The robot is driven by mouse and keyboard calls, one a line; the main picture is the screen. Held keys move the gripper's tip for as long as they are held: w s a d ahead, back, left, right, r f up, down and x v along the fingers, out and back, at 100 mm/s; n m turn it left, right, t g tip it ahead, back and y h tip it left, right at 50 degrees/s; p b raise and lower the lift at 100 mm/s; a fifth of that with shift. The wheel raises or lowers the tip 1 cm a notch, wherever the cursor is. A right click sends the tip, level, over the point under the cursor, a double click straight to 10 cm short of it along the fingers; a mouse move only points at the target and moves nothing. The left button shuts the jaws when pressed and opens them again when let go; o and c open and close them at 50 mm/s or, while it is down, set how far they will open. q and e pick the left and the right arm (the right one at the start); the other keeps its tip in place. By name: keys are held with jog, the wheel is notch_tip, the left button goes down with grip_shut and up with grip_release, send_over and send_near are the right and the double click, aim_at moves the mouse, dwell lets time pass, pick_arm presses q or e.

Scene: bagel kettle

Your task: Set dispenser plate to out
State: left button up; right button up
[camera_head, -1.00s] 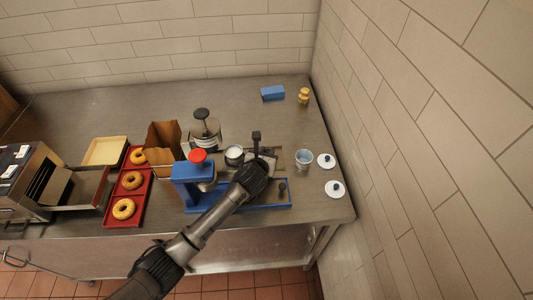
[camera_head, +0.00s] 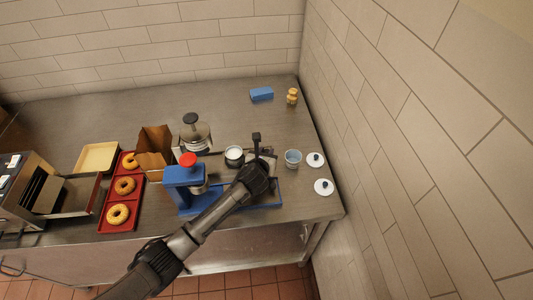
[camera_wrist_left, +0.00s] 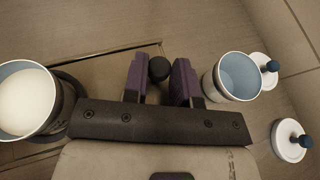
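The blue dispenser (camera_head: 184,178) with a red knob (camera_head: 187,159) stands on the steel table, left of my left arm; part of its blue base shows past the arm. My left gripper (camera_head: 261,164) is above the table between a dark cup with white contents (camera_head: 234,156) and a blue cup (camera_head: 293,157). In the left wrist view its purple fingers (camera_wrist_left: 159,82) are apart. A round black knob (camera_wrist_left: 159,68) shows between them, with a gap on either side. What the knob joins is hidden, and I cannot make out the dispenser plate. My right gripper is out of view.
Two white lids (camera_head: 323,187) lie right of the blue cup. A press (camera_head: 196,134) and a paper bag (camera_head: 155,148) stand behind and left of the dispenser. A red tray (camera_head: 112,202) with bagels lies farther left. The table's back is mostly clear.

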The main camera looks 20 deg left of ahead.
pick_arm(q)
jog(key=o, duration=0.4)
jog(key=shift+w+d, duration=0.1)
jog(key=shift+d, duration=0.1)
jog(key=shift+s+r, duration=0.15)
jog(key=shift+s, duration=0.1)
jog(key=p+v, duration=0.2)
jog(key=v, duration=1)
jog(key=shift+s+p, duration=0.1)
jog(key=shift+p, duration=0.3)
jog(key=shift+s+d, duration=0.1)
jog(key=shift+s, duration=0.45)
jog(key=shift+r, duration=0.1)
